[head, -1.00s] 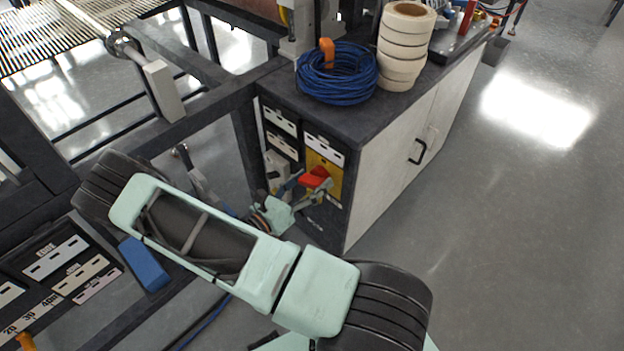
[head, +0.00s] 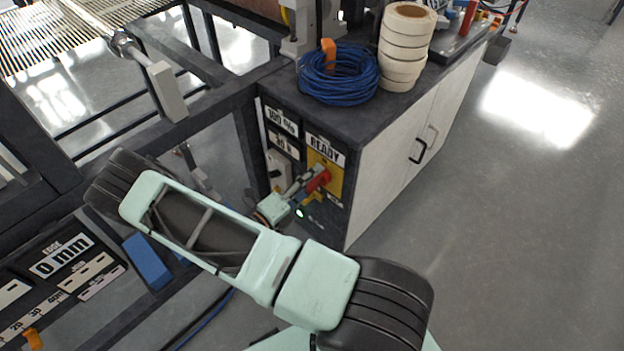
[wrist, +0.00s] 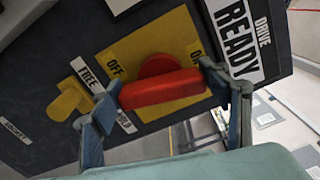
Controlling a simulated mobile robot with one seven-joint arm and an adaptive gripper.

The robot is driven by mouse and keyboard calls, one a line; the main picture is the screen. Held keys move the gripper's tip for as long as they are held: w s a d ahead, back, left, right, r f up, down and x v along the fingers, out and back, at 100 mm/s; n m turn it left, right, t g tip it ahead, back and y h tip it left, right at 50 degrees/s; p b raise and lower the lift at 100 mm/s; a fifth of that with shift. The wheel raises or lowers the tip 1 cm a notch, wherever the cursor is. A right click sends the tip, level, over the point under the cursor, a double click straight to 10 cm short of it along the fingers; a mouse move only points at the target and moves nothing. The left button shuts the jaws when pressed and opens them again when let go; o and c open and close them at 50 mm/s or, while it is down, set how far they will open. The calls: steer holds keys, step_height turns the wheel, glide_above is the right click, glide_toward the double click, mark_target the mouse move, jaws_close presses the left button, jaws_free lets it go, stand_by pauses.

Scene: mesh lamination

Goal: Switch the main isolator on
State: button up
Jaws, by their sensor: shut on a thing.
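The main isolator is a red rotary handle (wrist: 162,88) on a yellow plate (wrist: 120,50) marked OFF and ON. In the wrist view my gripper (wrist: 162,98) has one finger at each end of the handle and is shut on it. The handle lies nearly level across the wrist picture. The head view also shows the red handle (head: 318,181) on the cabinet's end panel, with my gripper (head: 308,187) at it. A display above the plate reads DRIVE READY (wrist: 238,35). My arm crosses the lower part of the head view.
A yellow lever (wrist: 68,98) beside a FREE label is close to the left finger. The cabinet (head: 385,175) carries a blue cable coil (head: 340,85) and a stack of tape rolls (head: 402,60). Open floor (head: 510,220) lies to the right.

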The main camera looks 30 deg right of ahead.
steer(key=shift+n, duration=1.2)
steer(key=shift+f, duration=0.1)
steer(key=o, duration=1.2)
steer(key=shift+c, duration=0.2)
